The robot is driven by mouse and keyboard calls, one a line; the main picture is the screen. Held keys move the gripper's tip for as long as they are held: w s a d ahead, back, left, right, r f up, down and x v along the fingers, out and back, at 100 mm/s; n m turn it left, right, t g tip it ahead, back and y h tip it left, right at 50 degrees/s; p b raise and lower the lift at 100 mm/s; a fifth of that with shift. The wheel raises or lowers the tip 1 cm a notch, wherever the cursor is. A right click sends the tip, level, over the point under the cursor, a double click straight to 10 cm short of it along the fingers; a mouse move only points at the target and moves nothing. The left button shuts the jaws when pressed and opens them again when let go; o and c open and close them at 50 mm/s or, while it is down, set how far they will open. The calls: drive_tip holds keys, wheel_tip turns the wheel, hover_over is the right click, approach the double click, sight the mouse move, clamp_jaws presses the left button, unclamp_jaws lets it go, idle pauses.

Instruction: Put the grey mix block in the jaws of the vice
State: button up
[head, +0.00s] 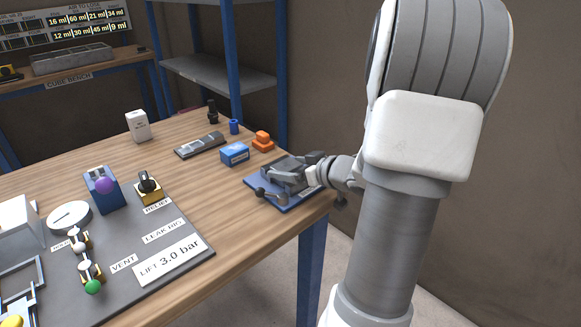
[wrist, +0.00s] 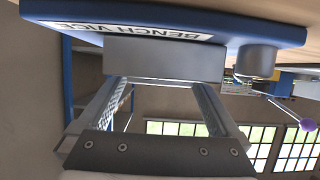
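The bench vice stands on a blue base (head: 287,196) at the right end of the wooden table. In the wrist view its blue base (wrist: 270,32) is at the top, seen upside down, with a grey block-like body (wrist: 165,58) below it. I cannot tell whether that body is a vice jaw or the grey mix block. My gripper (head: 303,168) is at the vice, reaching in from the right. In the wrist view my gripper's fingers (wrist: 160,84) stand apart with a clear gap between them. Their tips are hidden at the grey body, so a hold cannot be judged.
A dark panel (head: 190,240) with a leak rig, valves and a gauge is at left front. A blue shelf rack (head: 225,75) stands behind the table. Bare wood lies between panel and vice.

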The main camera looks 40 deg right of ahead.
drive_tip(key=shift+r, duration=0.15)
drive_tip(key=shift+s+r, duration=0.2)
drive_tip(key=p+v, duration=0.4)
drive_tip(key=v, duration=0.7)
drive_tip(key=shift+s, duration=0.3)
